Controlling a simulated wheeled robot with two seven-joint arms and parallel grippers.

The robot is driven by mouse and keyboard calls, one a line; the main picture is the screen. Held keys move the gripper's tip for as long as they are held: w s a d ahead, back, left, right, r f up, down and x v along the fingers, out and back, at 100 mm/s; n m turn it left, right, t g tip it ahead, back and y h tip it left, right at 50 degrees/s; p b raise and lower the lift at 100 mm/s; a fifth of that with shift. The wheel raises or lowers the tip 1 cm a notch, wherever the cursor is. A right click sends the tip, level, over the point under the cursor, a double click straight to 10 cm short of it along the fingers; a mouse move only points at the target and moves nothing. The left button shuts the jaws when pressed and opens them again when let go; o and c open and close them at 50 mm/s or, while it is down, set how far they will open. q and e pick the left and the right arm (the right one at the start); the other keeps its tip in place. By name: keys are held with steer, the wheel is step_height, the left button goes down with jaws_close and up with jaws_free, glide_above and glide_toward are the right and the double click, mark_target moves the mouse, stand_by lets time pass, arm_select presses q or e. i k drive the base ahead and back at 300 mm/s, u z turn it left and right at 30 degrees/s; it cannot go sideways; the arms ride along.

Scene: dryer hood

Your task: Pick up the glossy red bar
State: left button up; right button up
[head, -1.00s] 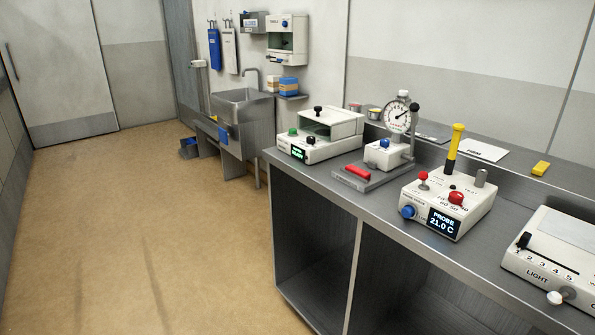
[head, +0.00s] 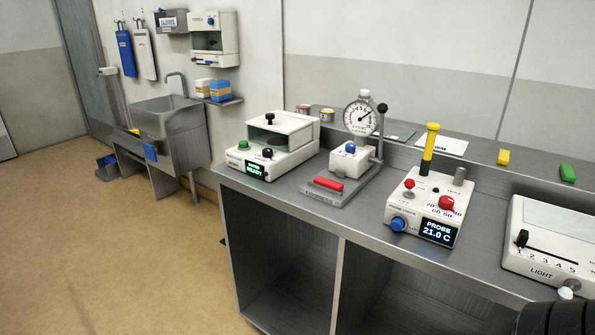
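The glossy red bar (head: 328,184) lies on the front part of the flat grey base of the dial gauge stand (head: 359,140), on the metal bench. The dial gauge and a white block with a blue knob stand just behind it. Nothing covers the bar. Neither of my grippers shows in the head view. A dark rounded part, which may be mine, shows at the bottom right corner.
The bench (head: 285,200) has open shelves below. A white dryer box (head: 272,145) stands left of the bar, and a probe unit (head: 430,205) with an upright yellow handle stands right. A light box (head: 550,240) is further right. The floor (head: 110,230) at left is clear.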

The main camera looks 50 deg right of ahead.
mark_target(333, 185)
steer(key=i, duration=3.15)
steer(key=z, duration=4.45)
steer(key=i, duration=0.5)
